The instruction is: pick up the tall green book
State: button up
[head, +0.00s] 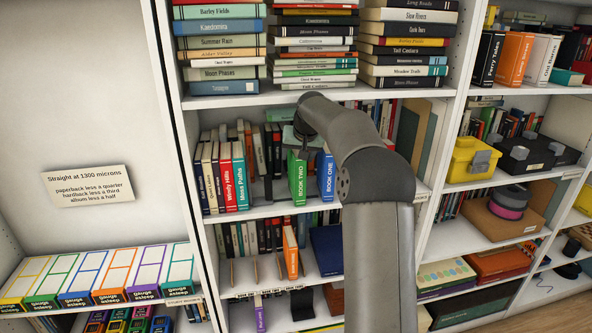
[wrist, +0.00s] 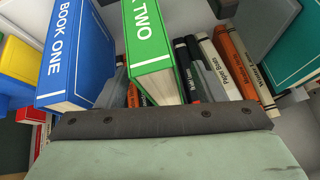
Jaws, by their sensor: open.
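The tall green book (head: 297,182), marked BOOK TWO, stands upright on the middle shelf, with its spine facing out. It also shows in the centre of the wrist view (wrist: 150,45), spine and page edges visible. My gripper (head: 290,150) is open at the upper part of this book, with nothing held in it that I can see. In the wrist view a dark bar and a pale green pad of my gripper (wrist: 150,122) cover the lower part and hide the near end of the books. I cannot tell whether it touches the green book.
A blue book (head: 326,177), marked BOOK ONE, stands just right of the green one, with a narrow gap between. Upright books, including a teal one (head: 239,178), fill the shelf at left. A shelf with stacked books (head: 310,50) lies close above.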

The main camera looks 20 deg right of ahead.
jog(key=shift+x, duration=0.8)
grip_shut()
jog(key=shift+r, duration=0.1)
jog(key=shift+w, duration=0.1)
